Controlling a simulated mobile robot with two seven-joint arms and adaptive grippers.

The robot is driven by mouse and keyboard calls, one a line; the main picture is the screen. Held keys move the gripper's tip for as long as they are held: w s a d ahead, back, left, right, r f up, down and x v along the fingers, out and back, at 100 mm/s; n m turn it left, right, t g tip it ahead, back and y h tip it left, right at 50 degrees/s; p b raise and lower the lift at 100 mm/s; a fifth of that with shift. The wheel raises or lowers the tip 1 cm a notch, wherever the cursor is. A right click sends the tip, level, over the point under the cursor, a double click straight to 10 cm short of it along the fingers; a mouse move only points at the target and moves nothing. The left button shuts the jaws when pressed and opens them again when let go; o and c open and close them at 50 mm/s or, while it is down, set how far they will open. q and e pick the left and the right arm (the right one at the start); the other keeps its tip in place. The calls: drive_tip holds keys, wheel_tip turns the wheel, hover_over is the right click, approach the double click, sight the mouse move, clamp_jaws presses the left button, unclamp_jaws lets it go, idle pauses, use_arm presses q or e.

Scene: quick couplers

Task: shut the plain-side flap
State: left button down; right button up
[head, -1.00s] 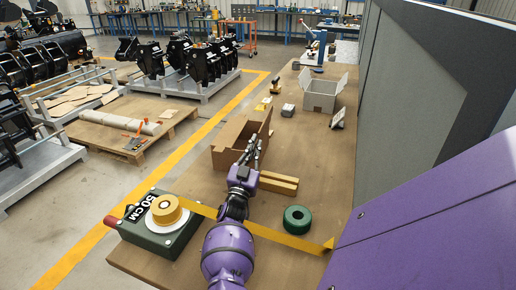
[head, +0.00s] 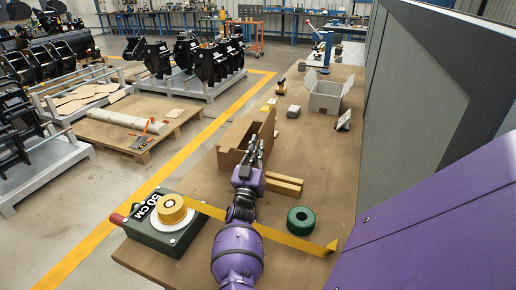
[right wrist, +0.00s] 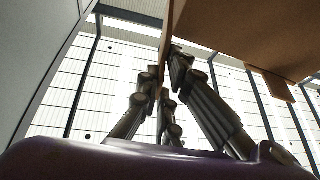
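A brown cardboard box (head: 229,158) stands on the workbench, its top open, with a raised panel on its right side (head: 266,125). My right gripper (head: 256,148) is at the near right of the box, fingers pointing away from me. In the right wrist view a thin brown cardboard edge (right wrist: 166,50) runs down between the fingers of my right gripper (right wrist: 165,75). Whether the fingers press on it cannot be made out. A wide cardboard panel (right wrist: 245,35) fills the top right of that view. Which flap is the plain-side one is unclear. My left gripper is not in view.
Yellow-brown bars (head: 284,185) lie right of my gripper, with a green ring (head: 301,220) nearer. A dark green box with a yellow roll (head: 171,208) stands at the near left. A lighter open box (head: 326,96) stands farther back. A grey wall borders the right.

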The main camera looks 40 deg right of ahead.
drive_tip(key=o, duration=0.3)
drive_tip(key=shift+s+a+f, duration=0.15)
drive_tip(key=shift+a, duration=0.1)
drive_tip(key=shift+s+a, duration=1.25)
drive_tip(key=shift+a, duration=0.45)
drive_tip(key=shift+s+a, duration=1.2)
drive_tip(key=shift+a, duration=0.55)
drive_tip(key=shift+s+a, duration=1.25)
drive_tip(key=shift+a, duration=0.45)
